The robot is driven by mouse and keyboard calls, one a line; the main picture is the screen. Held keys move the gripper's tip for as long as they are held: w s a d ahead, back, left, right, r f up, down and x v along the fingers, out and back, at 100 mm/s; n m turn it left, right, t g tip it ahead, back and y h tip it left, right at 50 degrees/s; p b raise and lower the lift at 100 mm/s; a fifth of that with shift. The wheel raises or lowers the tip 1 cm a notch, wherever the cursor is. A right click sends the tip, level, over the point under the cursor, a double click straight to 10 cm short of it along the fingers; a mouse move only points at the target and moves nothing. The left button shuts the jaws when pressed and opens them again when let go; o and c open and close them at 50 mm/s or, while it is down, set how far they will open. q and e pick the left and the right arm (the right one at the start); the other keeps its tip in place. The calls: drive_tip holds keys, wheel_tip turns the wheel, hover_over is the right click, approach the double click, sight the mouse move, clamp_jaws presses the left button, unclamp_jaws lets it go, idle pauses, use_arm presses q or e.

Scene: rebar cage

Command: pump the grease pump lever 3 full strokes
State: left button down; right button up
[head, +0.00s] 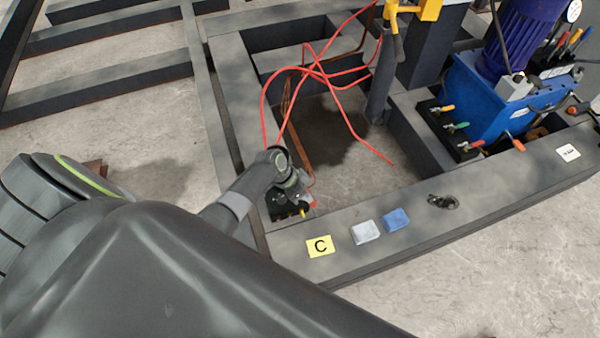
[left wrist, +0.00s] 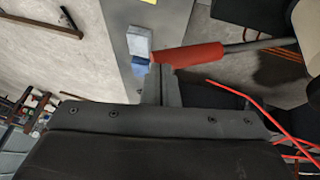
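My right gripper is out of view.
Red hoses (head: 330,88) cross the frame opening. A blue power unit (head: 495,100) stands at right.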

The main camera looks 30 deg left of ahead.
use_arm(q)
wheel_tip(320, 180, up, 6)
drive_tip(key=w+a+p, duration=0.2)
drive_tip(key=p, duration=0.1)
drive_tip(key=shift+w+a, duration=0.2)
drive_tip(key=shift+a, duration=0.2)
drive_tip(key=shift+s+f, duration=0.1)
drive_tip(key=shift+f, duration=0.05)
